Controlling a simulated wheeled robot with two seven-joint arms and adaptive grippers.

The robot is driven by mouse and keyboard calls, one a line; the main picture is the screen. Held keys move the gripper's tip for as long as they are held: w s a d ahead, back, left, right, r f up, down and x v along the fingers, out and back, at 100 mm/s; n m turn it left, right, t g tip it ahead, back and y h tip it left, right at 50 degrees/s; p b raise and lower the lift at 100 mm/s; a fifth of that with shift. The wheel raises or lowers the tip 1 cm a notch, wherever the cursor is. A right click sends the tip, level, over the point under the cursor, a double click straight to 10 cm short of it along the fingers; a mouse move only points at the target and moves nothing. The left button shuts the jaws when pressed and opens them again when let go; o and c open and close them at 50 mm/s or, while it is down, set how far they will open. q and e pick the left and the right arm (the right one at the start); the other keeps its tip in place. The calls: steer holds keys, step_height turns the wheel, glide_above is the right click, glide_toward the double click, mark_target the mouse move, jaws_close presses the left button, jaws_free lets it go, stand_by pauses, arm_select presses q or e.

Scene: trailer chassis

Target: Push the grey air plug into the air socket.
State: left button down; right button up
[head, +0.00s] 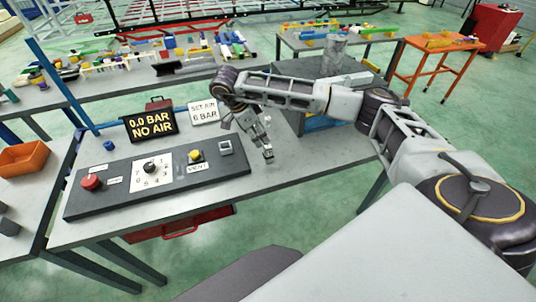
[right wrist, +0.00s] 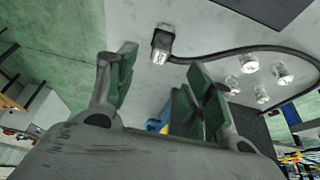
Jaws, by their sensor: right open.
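The grey air plug (right wrist: 162,42) lies on the grey bench top in the right wrist view, with a dark hose (right wrist: 240,53) running from it to the right. My right gripper (right wrist: 165,68) is open, and the plug shows beyond its fingertips, with nothing held between them. In the head view my right gripper (head: 259,138) hangs over the bench, right of the dark control panel (head: 120,188). A small grey square fitting (head: 225,148) sits at the panel's right end; I cannot tell whether it is the air socket. My left gripper is out of view.
The panel carries a red button (head: 91,182), a numbered dial (head: 152,172) and a yellow knob (head: 196,156). Behind it stand a "0.0 BAR NO AIR" display (head: 150,124) and a "SET AIR 6 BAR" sign (head: 203,111). Several small clear fittings (right wrist: 248,64) lie near the hose.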

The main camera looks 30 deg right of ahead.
mark_target(267, 146)
steer(key=shift+p+x, duration=0.3)
steer(key=shift+x, duration=1.8)
steer(key=shift+p+x, duration=0.45)
steer(key=shift+x, duration=0.45)
steer(key=shift+p+x, duration=0.45)
steer(key=shift+x, duration=1.3)
jaws_close()
